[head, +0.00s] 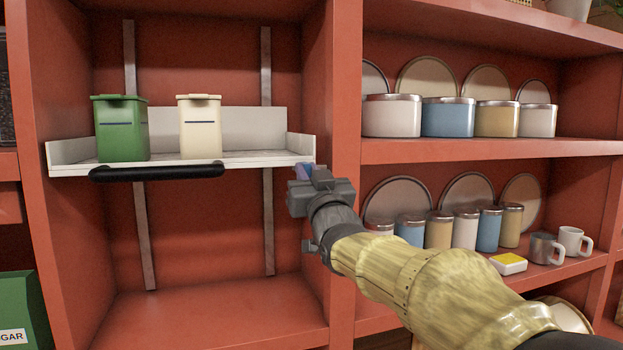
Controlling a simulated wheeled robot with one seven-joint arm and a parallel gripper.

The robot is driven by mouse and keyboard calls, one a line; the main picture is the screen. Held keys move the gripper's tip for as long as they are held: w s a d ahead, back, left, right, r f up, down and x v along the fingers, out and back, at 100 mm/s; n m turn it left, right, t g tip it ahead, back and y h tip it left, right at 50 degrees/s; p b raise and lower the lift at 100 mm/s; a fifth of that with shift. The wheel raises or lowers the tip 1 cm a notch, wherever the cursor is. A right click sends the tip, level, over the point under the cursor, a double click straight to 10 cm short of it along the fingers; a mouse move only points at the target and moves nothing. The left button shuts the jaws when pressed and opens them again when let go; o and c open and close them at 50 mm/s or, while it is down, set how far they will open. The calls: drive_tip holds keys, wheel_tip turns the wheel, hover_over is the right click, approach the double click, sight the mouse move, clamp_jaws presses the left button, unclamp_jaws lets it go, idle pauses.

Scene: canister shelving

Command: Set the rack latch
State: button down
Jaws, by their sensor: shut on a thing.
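The rack is a white tray shelf (75,171) with low walls and a black handle bar (157,173) along its front, set between two vertical rails in the left bay. A green canister (121,130) and a cream canister (200,128) stand upright on it. A small blue-purple piece (304,172), which looks like the latch, shows at the rack's front right corner. My gripper (303,180) is at that corner and shut on this piece. The gripper body hides most of the piece and the fingertips, so its position is unclear.
The red cabinet's divider (345,110) stands right beside my gripper. Right-hand shelves hold several tins, canisters, plates, two mugs (572,242) and a yellow-topped box (508,263). A green box (22,310) is at lower left. The space below the rack is empty.

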drive_tip(key=shift+d, duration=0.15)
drive_tip(key=c, duration=1.6)
unclamp_jaws()
drive_tip(key=shift+o, duration=1)
drive_tip(key=shift+w+d, duration=0.1)
drive_tip(key=shift+d, duration=0.1)
drive_tip(key=shift+a, duration=0.2)
drive_tip(key=b+v, duration=1.1)
drive_tip(key=v, duration=0.6)
drive_tip(key=shift+s+d, duration=0.15)
drive_tip(key=shift+s, duration=0.1)
